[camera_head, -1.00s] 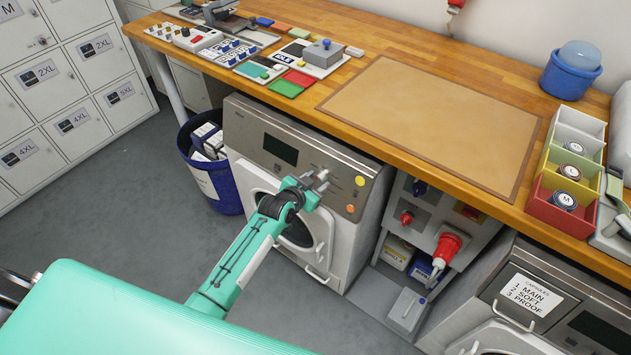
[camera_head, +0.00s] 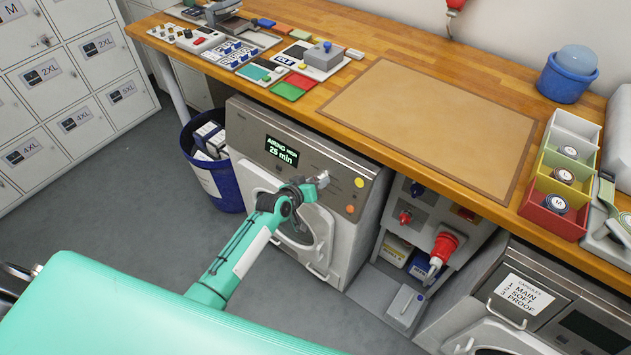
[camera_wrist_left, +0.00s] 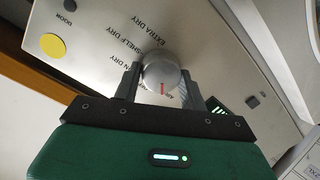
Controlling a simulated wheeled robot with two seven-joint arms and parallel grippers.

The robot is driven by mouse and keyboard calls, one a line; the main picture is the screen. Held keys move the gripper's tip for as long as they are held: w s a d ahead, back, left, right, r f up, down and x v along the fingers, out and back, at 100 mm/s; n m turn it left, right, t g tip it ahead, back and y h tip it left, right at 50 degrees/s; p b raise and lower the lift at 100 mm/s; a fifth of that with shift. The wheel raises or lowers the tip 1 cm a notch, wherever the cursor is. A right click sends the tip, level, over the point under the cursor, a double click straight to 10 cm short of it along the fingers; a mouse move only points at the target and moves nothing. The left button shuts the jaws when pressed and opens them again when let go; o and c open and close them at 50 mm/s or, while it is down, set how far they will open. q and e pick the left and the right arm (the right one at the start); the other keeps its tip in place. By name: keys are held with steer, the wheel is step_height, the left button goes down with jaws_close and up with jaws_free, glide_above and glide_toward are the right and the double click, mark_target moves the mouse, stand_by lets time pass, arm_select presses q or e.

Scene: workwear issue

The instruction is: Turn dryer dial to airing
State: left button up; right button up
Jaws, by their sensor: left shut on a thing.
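The dryer (camera_head: 352,228) stands under the worktop. Its display (camera_head: 281,151) is lit and reads "AIRING", a small word beside it, and "25 min". A red mark on the dial points towards the gripper's palm. Labels such as "EXTRA DRY" and "SHELF DRY" show around the dial. My right gripper is not in view.
A yellow button (camera_head: 359,183) and an orange button (camera_head: 350,209) are on the panel close to the gripper. The wooden worktop (camera_head: 330,82) overhangs the dryer. A blue bin (camera_head: 222,186) stands left of it, and a socket panel with a red plug (camera_head: 442,246) stands right.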

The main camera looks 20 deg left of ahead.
arm_select(q)
steer(key=shift+n, duration=0.4)
steer(key=o, duration=1)
steer(key=shift+s, duration=0.1)
steer(key=v, duration=1.3)
steer(key=shift+s+a+r, duration=0.15)
steer(key=shift+s+a, duration=0.05)
steer(key=shift+s, duration=0.1)
